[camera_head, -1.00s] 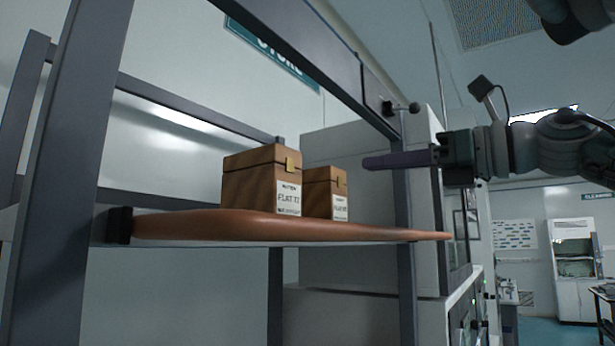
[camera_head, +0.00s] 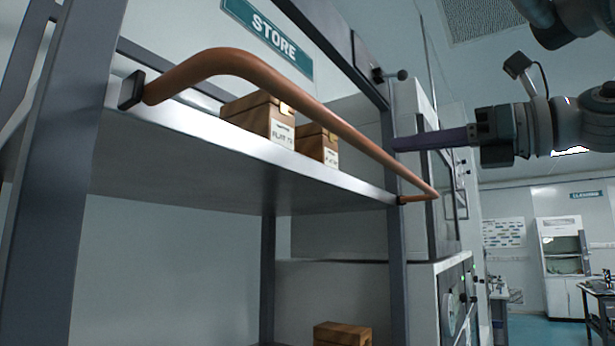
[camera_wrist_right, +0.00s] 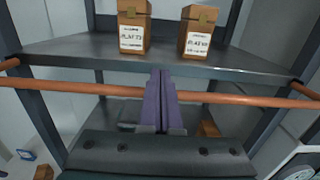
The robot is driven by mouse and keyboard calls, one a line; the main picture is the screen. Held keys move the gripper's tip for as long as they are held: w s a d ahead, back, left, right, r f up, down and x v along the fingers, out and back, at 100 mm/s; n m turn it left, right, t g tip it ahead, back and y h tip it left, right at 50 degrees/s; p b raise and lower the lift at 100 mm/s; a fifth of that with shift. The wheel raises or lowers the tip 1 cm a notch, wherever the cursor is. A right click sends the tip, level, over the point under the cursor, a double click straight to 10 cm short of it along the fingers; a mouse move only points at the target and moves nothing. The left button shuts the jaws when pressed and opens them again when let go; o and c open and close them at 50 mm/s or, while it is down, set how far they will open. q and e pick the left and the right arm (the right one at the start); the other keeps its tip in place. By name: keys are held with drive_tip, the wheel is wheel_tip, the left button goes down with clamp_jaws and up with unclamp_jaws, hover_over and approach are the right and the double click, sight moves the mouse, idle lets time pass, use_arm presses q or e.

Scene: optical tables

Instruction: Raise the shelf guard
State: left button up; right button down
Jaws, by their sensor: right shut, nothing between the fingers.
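The shelf guard (camera_head: 250,70) is a copper-coloured bent bar. In the head view it starts at a dark bracket at the left post, bows out towards me and ends beside the right post. It stands out in front of the shelf (camera_head: 180,126) and crosses the picture above the shelf's front edge. My right gripper (camera_head: 400,143) is shut and empty, its purple fingers pointing left near the guard's right end, with a visible gap in this view. In the right wrist view the shut fingers (camera_wrist_right: 160,80) cross in front of the guard (camera_wrist_right: 230,99); contact is unclear. My left gripper is out of view.
Two brown labelled boxes (camera_head: 258,117) (camera_head: 317,146) stand on the shelf, partly hidden by the guard. Another brown box (camera_head: 342,334) is low down below it. Grey posts (camera_head: 62,200) frame the shelf. A knob (camera_head: 401,75) juts out at the upper right post.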

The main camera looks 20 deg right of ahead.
use_arm(q)
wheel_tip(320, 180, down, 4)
drive_tip(key=b, duration=0.2)
drive_tip(key=shift+b, duration=0.3)
use_arm(e)
drive_tip(key=s+d+f, duration=0.2)
drive_tip(key=shift+s+d+f, duration=0.1)
drive_tip(key=shift+s+f, duration=0.05)
drive_tip(key=shift+s, duration=0.25)
use_arm(q)
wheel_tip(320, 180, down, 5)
drive_tip(key=b, duration=0.5)
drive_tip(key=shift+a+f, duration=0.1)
use_arm(e)
wheel_tip(320, 180, down, 9)
drive_tip(key=s+d+t+y, duration=0.1)
drive_tip(key=d+t, duration=0.1)
drive_tip(key=shift+d+y, duration=0.3)
